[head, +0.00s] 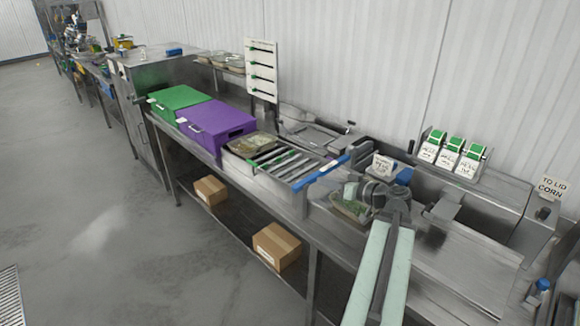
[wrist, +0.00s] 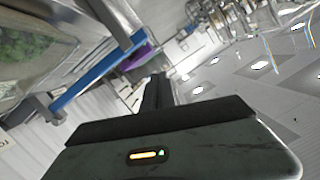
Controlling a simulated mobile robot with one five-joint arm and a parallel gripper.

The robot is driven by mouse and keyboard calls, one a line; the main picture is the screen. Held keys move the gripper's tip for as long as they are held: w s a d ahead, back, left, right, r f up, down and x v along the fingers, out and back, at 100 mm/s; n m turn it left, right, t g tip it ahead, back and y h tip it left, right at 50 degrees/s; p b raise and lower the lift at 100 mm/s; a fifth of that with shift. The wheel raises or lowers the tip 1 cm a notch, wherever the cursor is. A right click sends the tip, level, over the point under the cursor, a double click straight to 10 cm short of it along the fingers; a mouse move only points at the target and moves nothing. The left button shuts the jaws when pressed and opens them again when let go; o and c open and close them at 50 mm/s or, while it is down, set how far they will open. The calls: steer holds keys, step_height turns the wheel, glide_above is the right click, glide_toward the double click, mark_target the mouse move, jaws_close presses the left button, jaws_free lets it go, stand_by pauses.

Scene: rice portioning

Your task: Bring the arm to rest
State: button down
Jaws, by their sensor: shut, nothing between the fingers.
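My arm reaches up from the bottom of the head view, over the steel bench (head: 450,260). Its end, with my gripper, is small and dark there beside a tray with green contents (head: 350,209). In the wrist view the narrow dark fingers of my gripper (wrist: 157,82) are together with nothing between them. The wrist view is tilted, with ceiling lights at the right. The green contents (wrist: 30,40) show at its upper left.
A blue bar (head: 322,173) crosses the bench left of my gripper; it also shows in the wrist view (wrist: 95,77). Purple (head: 215,122) and green (head: 178,98) boxes stand farther left. Cardboard boxes (head: 277,246) sit on the lower shelf.

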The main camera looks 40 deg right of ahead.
steer(key=w+a+f+n+g+y, duration=0.2)
steer(key=w+a, duration=0.3)
steer(key=a, duration=0.6)
steer(key=w+a+f+n+g+y, duration=0.1)
steer(key=w+a+n+g+y, duration=0.3)
steer(key=a, duration=0.7)
steer(key=w+a+f+n+y, duration=0.1)
steer(key=w+a+f, duration=0.1)
steer(key=w+a, duration=0.65)
steer(key=s+a+f+n+g+h, duration=0.1)
steer(key=s+a+f+g+h, duration=0.2)
steer(key=a, duration=0.4)
steer(key=s+a+f+g, duration=0.2)
steer(key=s+a+f, duration=0.1)
steer(key=a+f, duration=0.3)
steer(key=s+a+f+n+g+h, duration=0.1)
steer(key=s+a+f+g+h, duration=0.15)
steer(key=a, duration=0.55)
steer(key=s+d+f+m+g+h, duration=0.2)
steer(key=s+d+m+h, duration=0.1)
steer(key=d+m, duration=0.3)
steer(key=shift+d+f+h, duration=0.2)
steer(key=shift+d+h, duration=0.45)
steer(key=shift+d, duration=0.4)
